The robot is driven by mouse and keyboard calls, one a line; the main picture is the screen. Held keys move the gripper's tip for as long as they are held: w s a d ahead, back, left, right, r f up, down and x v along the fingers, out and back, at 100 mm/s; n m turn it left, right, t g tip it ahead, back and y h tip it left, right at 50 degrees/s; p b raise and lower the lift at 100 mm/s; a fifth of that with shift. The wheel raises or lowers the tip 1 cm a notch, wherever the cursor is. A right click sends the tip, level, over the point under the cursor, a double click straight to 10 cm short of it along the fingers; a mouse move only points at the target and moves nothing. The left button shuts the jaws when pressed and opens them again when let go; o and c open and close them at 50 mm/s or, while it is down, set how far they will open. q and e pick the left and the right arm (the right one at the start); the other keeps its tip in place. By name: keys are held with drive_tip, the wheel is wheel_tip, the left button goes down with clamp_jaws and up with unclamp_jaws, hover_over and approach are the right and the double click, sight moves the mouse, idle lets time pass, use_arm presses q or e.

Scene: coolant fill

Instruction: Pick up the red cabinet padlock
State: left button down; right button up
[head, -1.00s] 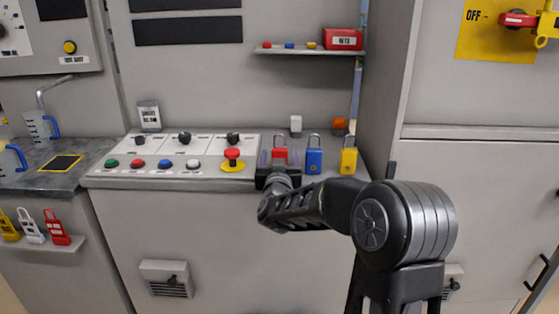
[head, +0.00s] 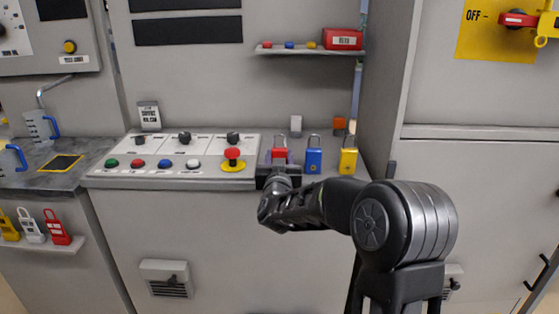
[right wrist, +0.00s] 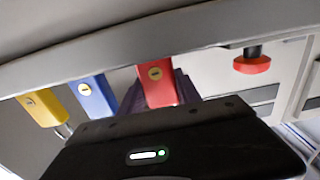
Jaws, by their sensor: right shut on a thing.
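The red cabinet padlock (head: 280,155) stands on the console ledge, left of the blue padlock (head: 314,161) and the yellow padlock (head: 348,160). My right gripper (head: 279,168) is at the red padlock and shut on it. In the right wrist view the red padlock (right wrist: 157,84) shows its keyhole face between the fingers, of which one dark purple finger is visible beside it. The blue padlock (right wrist: 92,96) and the yellow padlock (right wrist: 43,107) also show there, apart from the gripper. My left gripper is not in view.
A red stop button on a yellow base (head: 233,160) sits close left of the gripper on the button panel. A shelf (head: 300,50) with a red box hangs above. Several lockout tags (head: 31,226) stand on a small shelf at the left.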

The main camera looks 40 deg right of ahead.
clamp_jaws()
drive_tip(key=shift+r, duration=0.1)
wheel_tip(320, 180, up, 10)
drive_tip(key=shift+f+p, duration=0.1)
drive_tip(key=shift+p, duration=1.05)
